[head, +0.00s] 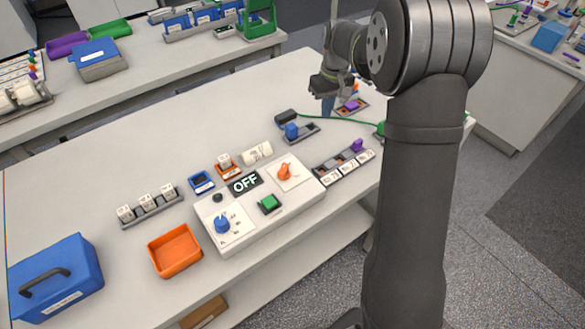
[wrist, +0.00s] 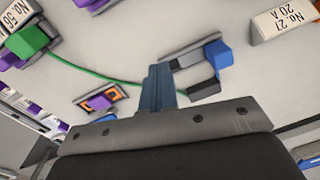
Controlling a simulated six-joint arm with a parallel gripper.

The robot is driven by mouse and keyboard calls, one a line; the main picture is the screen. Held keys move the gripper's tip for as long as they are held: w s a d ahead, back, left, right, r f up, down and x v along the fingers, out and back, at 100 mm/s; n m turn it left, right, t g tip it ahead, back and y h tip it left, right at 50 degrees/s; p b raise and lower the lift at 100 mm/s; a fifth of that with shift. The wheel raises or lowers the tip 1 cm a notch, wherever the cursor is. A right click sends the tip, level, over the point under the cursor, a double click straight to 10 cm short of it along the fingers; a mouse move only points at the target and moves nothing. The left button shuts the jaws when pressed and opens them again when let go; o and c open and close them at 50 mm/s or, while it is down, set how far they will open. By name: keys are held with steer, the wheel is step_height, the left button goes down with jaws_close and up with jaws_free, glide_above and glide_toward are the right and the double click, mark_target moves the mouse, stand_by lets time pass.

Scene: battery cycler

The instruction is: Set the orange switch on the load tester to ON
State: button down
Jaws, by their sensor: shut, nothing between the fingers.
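The load tester (head: 240,229) is a white box near the front of the table. The orange switch (head: 284,171) is a rotary knob on a white plate at its upper right. A black display (head: 245,182) beside it reads OFF. My gripper (head: 328,108) is at the far right of the table, well behind and above the tester. Its blue fingers also show in the wrist view (wrist: 158,84), shut and empty. The tester and orange switch are not in the wrist view.
A blue knob (head: 222,223) and green button (head: 268,203) share the tester's panel. An orange tray (head: 174,251) and blue case (head: 56,277) stand to the left. A blue-blocked holder (head: 292,130) and green cable (head: 345,119) lie near my gripper. The table's back left is clear.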

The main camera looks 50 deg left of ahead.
steer(key=s+d+r+m+g+y, duration=0.2)
steer(key=s+d+m, duration=0.3)
steer(key=d+m, duration=0.4)
steer(key=s+d+r+m+g+y, duration=0.2)
steer(key=s+d+m, duration=0.4)
steer(key=d+m, duration=0.4)
steer(key=m+g+y, duration=0.1)
steer(key=m+y, duration=0.1)
steer(key=m, duration=0.4)
steer(key=shift+d+m+y, duration=0.25)
steer(key=shift+m+y, duration=0.05)
steer(key=shift+m, duration=0.1)
steer(key=shift+s+f, duration=0.1)
glide_toward(286, 176)
steer(key=f, duration=0.4)
steer(key=shift+s+f, duration=0.15)
steer(key=shift+s, duration=0.2)
steer(key=shift+s+a, duration=0.65)
steer(key=shift+a, duration=0.25)
steer(key=shift+s+a, duration=0.45)
steer(key=shift+a, duration=0.1)
